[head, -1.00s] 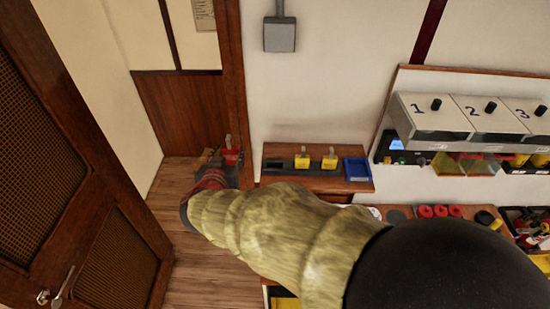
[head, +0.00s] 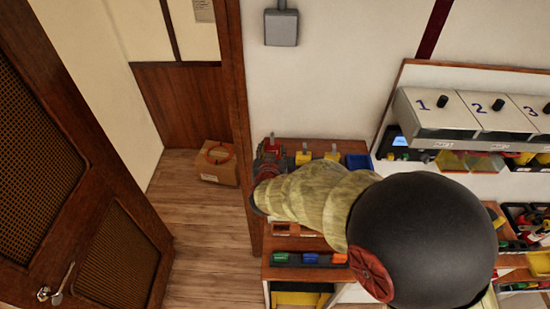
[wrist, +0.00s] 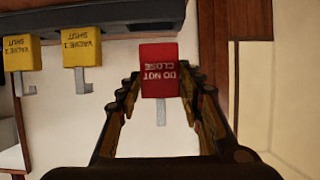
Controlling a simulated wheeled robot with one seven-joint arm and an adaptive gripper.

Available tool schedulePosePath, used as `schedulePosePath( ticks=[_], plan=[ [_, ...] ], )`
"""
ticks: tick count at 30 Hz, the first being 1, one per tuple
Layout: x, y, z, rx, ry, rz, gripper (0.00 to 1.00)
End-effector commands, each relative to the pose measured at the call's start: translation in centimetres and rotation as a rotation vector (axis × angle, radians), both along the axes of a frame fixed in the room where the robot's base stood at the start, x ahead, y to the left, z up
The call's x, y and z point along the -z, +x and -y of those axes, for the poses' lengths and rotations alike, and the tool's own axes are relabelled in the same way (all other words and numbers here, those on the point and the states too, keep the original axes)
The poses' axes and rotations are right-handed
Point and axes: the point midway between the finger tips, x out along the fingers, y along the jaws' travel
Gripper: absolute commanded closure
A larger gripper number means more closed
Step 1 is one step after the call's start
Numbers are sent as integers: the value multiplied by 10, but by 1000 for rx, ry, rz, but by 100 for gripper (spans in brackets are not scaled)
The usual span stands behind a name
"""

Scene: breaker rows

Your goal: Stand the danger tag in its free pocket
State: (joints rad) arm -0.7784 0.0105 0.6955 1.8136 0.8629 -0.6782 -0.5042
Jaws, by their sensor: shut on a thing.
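The red danger tag (wrist: 161,75), lettered DO NOT CLOSE, is between the fingers of my gripper (wrist: 160,85) in the wrist view. My gripper is shut on it, and its grey stem points toward the palm. In the head view the tag (head: 271,141) stands upright at the left end of the tag rack, above my gripper (head: 268,153). In the wrist view the free pocket (wrist: 150,27) is a dark slot in the rack, just beyond the tag. I cannot tell whether the tag's bottom edge touches the rack. My arm hides the pocket in the head view.
Two yellow valve tags (wrist: 82,50) stand in the rack beside the free pocket. A blue tray (head: 358,161) is right of them. A wooden door post (head: 240,110) rises close to the left. Green, blue and orange pieces (head: 310,258) lie on a lower shelf.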

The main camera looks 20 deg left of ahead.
Motion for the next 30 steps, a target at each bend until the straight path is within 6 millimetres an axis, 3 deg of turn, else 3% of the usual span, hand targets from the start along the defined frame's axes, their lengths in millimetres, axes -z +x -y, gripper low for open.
schedulePosePath(
  ticks=[12, 29, 30],
  plan=[
    [40, 8, 7, -1, 0, 1, 88],
    [51, 7, 7, -1, 0, 0, 88],
    [52, 7, 8, -1, 0, -1, 62]
  ],
)
